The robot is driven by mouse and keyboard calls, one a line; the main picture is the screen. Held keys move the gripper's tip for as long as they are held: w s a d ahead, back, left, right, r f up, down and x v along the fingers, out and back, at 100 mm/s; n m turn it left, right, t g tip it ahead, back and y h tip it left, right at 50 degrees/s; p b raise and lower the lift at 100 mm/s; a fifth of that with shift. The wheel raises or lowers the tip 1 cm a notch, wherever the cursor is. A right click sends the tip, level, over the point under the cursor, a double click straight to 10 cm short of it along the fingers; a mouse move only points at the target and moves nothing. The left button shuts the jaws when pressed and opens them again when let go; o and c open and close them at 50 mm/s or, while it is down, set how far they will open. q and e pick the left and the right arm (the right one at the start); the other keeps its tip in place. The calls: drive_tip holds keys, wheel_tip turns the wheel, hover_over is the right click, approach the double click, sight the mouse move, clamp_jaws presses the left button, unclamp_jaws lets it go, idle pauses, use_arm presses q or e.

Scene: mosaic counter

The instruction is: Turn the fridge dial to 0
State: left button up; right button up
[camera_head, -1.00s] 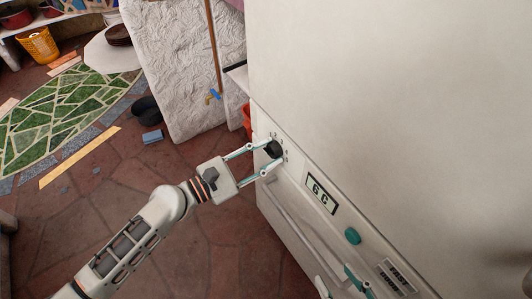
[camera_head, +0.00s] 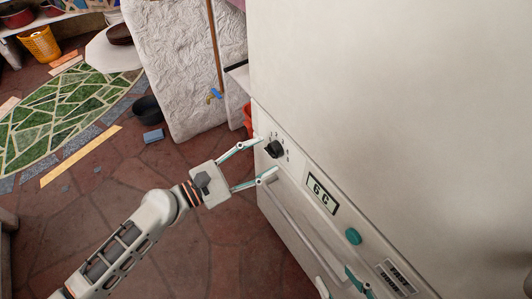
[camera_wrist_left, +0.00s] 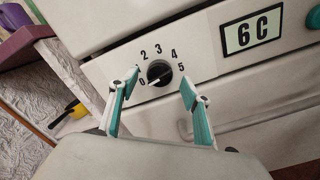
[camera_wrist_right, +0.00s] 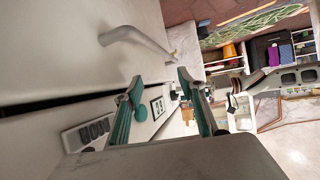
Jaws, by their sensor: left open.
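The black fridge dial (camera_head: 274,149) sits on the white control panel. In the left wrist view the dial (camera_wrist_left: 158,72) has a white pointer mark aimed to the lower left, close to the printed 0 (camera_wrist_left: 141,81). The numbers 2, 3, 4 and 5 show around it; the 1 is hard to make out. My left gripper (camera_head: 264,159) is open, its fingertips spread to either side of the dial and apart from it; it also shows in the left wrist view (camera_wrist_left: 157,87). My right gripper (camera_wrist_right: 156,84) is open and empty beside the fridge front, partly cut off in the head view.
A display reading 6C (camera_head: 321,194) and a teal button (camera_head: 353,236) lie further right on the panel. A fridge handle (camera_wrist_right: 140,40) sticks out near my right gripper. A red container (camera_head: 247,118) stands beside the fridge. The tiled floor left of the fridge is mostly clear.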

use_arm(q)
drive_tip(key=v, duration=1)
